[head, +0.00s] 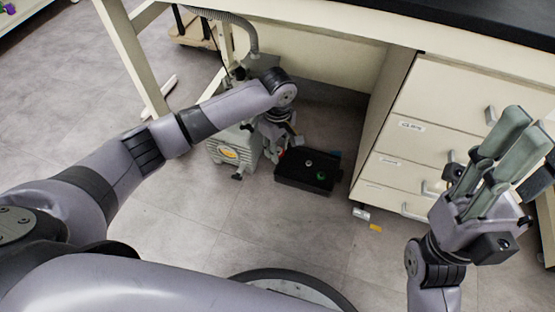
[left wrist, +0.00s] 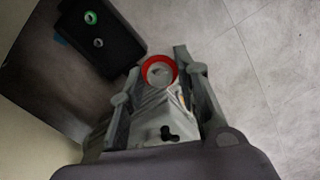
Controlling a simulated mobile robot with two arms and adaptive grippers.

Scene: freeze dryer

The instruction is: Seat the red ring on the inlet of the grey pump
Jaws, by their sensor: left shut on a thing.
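The grey pump (head: 225,148) stands on the floor under the bench, left of a black tray. My left gripper (head: 283,143) reaches down beside the pump, on its tray side. In the left wrist view the red ring (left wrist: 145,66) lies between my left fingertips, which are shut on it. The grey pump body (left wrist: 150,112) shows behind the ring and between the fingers. A greyish shape shows through the ring; I cannot tell whether the ring touches the inlet. The ring is hard to make out in the head view. My right gripper (head: 528,127) is raised at the right, open and empty.
The black tray (head: 290,181) holds a green ring (head: 321,176) and a pale ring (head: 308,163). A ribbed hose (head: 250,35) hangs above the pump. Drawers (head: 395,165) stand to the right.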

